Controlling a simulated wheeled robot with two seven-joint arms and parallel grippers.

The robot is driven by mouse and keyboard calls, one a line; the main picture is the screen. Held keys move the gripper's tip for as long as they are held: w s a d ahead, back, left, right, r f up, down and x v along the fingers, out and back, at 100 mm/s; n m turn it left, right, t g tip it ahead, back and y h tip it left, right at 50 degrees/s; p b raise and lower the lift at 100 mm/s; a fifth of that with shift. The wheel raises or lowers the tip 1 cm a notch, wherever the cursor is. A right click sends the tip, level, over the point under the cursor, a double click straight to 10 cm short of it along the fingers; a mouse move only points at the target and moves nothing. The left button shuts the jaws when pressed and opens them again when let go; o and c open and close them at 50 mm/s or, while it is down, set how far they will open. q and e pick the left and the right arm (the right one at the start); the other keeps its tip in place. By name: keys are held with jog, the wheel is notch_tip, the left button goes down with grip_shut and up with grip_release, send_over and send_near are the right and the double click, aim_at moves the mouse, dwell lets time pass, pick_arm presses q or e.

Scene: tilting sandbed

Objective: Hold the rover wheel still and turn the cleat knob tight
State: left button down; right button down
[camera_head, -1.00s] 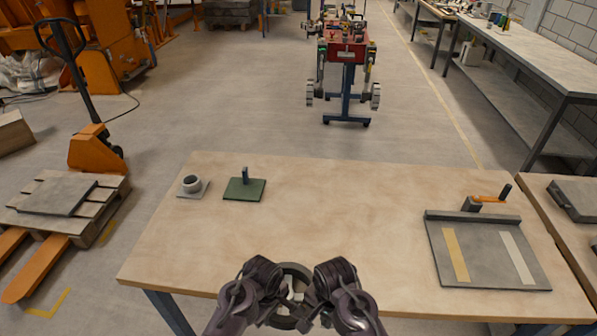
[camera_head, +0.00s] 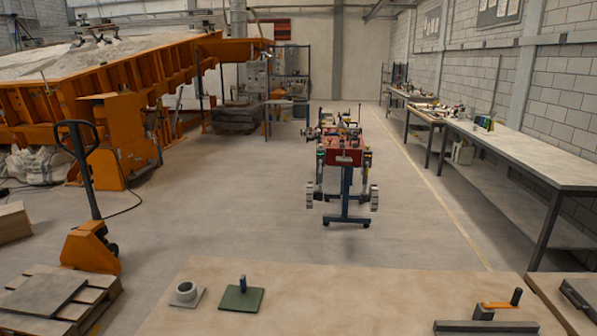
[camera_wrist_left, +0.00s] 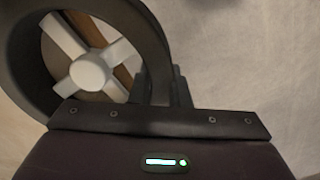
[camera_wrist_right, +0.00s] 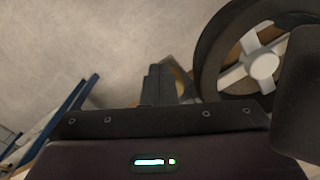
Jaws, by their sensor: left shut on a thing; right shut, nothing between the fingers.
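The rover wheel has a dark rim and white spokes around a white hub. It fills the upper left of the left wrist view (camera_wrist_left: 150,38) and shows at the right of the right wrist view (camera_wrist_right: 210,62). My left gripper (camera_wrist_left: 163,84) is shut on the wheel at its rim. My right gripper (camera_wrist_right: 160,82) is shut and empty, beside the wheel rim. The wheel and both grippers are outside the head view. I cannot make out the cleat knob in any view.
A pallet truck (camera_head: 91,248) is at left.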

jog(key=shift+w+a, duration=0.1)
jog(key=shift+a, duration=0.05)
jog(key=shift+w+a, duration=0.3)
jog(key=shift+a, duration=0.15)
jog(key=shift+w+a, duration=0.1)
jog(key=shift+w+a, duration=0.1)
jog(key=shift+w, duration=0.15)
dwell(0.5)
jog(key=shift+a, duration=0.1)
notch_tip(320, 180, up, 6)
jog(key=shift+s+a, duration=0.3)
dwell(0.4)
